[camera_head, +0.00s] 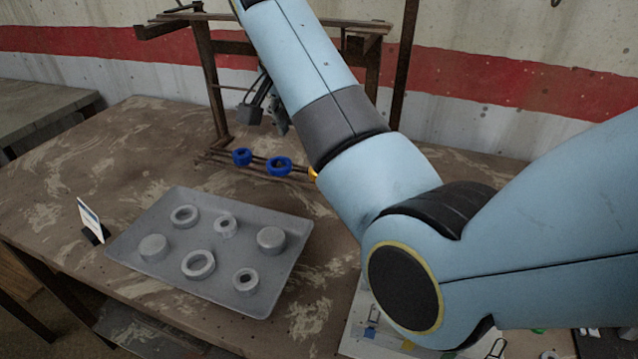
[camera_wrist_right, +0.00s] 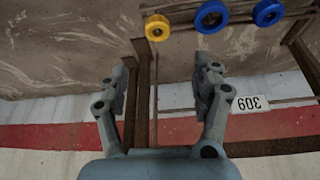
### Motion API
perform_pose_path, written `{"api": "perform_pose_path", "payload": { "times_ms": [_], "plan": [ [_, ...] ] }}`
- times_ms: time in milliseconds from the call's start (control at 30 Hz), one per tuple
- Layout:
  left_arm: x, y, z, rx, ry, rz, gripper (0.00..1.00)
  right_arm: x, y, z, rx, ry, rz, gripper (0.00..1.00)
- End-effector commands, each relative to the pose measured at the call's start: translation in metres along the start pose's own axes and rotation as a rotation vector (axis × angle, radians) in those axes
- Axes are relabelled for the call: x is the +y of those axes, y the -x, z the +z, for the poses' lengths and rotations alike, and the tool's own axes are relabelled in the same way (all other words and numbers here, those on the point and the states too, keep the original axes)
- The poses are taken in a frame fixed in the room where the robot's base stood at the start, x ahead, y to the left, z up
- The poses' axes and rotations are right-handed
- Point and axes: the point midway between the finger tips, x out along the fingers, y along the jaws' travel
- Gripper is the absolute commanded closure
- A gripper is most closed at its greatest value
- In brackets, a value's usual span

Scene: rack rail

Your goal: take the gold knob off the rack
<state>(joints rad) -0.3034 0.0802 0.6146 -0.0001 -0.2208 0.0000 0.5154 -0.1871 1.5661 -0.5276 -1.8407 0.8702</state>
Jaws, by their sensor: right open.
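The gold knob (camera_wrist_right: 149,28) is a small ring-shaped piece on a thin rod of the rack. It shows whole in the right wrist view, above the gap between my fingers. In the head view only a sliver of the gold knob (camera_head: 313,173) shows beside my right arm. The brown metal rack (camera_head: 209,75) stands at the back of the table. My right gripper (camera_wrist_right: 163,78) is open and empty, its two fingers apart, with the knob beyond their tips. In the head view the right gripper (camera_head: 266,108) is partly hidden by my arm. My left gripper is not in view.
Two blue knobs (camera_head: 242,156) (camera_head: 279,166) sit on the rack's low rail, left of the gold one. A grey tray (camera_head: 150,207) with several grey round pieces lies in front. A small card (camera_head: 90,217) stands left of it.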

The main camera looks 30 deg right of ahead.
Motion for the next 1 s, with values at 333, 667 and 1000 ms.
{"api": "perform_pose_path", "payload": {
  "times_ms": [333, 667, 1000],
  "plan": [
    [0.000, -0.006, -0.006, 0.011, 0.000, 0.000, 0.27, 0.001, -0.051, 0.003, 0.000, 0.001, 0.004, 0.34],
    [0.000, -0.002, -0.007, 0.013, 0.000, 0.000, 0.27, 0.004, -0.087, 0.004, -0.002, 0.002, 0.005, 0.34],
    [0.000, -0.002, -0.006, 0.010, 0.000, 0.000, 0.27, 0.003, -0.115, 0.005, -0.001, 0.000, 0.000, 0.34]
  ]
}}
